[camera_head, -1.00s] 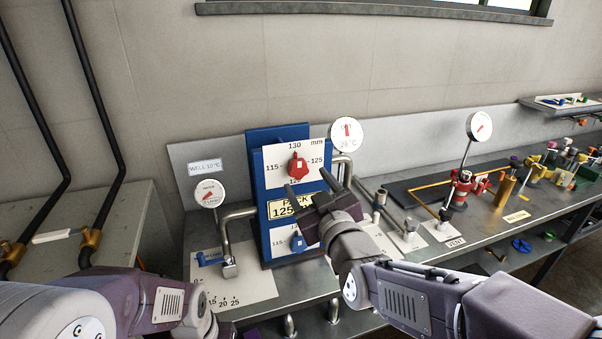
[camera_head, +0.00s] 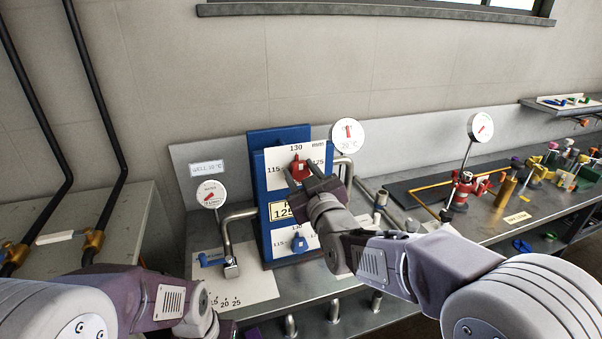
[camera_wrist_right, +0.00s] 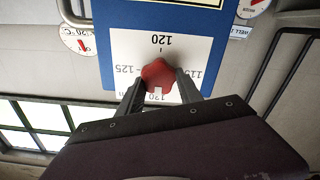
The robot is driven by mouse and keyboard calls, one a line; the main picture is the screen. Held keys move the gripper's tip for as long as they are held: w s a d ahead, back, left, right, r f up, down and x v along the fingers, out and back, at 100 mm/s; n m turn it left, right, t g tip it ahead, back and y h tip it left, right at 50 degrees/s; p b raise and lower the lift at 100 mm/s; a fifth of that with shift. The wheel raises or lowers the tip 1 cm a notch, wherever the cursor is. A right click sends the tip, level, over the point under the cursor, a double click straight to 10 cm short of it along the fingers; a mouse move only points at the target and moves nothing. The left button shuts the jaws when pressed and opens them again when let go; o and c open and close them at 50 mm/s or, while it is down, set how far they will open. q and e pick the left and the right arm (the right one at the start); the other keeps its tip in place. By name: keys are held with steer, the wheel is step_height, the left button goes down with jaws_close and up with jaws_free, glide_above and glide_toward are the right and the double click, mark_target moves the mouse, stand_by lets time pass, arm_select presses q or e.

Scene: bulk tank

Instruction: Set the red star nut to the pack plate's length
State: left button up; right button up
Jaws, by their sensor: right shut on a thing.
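The red star nut (camera_head: 299,166) sits on the upper white dial (camera_head: 275,158) of a blue panel, marked 115, 130 and 125. In the right wrist view the nut (camera_wrist_right: 158,76) shows a white mark at the 130 side; there the dial is upside down. My right gripper (camera_head: 318,184) is shut on the nut, one finger on each side (camera_wrist_right: 160,86).
A lower dial with a blue knob (camera_head: 299,243) is under the plate. A blue lever (camera_head: 212,260) and a round gauge (camera_head: 210,194) stand left of the panel. Another gauge (camera_head: 348,135) and pipes are right of it. A red valve (camera_head: 464,190) is farther right on the bench.

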steer(key=shift+f+m+b, duration=0.2)
steer(key=shift+m+b, duration=1)
steer(key=shift+b, duration=0.05)
steer(key=m+b, duration=0.7)
steer(key=m, duration=0.1)
steer(key=shift+d+f+b, duration=0.1)
steer(key=shift+d+b, duration=0.15)
steer(key=shift+b, duration=0.05)
steer(key=m+b, duration=0.2)
steer(key=m, duration=0.1)
steer(key=shift+m+b, duration=0.3)
steer(key=shift+b, duration=0.1)
steer(key=shift+w+d+m+b, duration=0.1)
steer(key=shift+m+b, duration=0.75)
steer(key=shift+m, duration=0.95)
steer(key=o, duration=1.4)
steer(key=shift+c, duration=0.2)
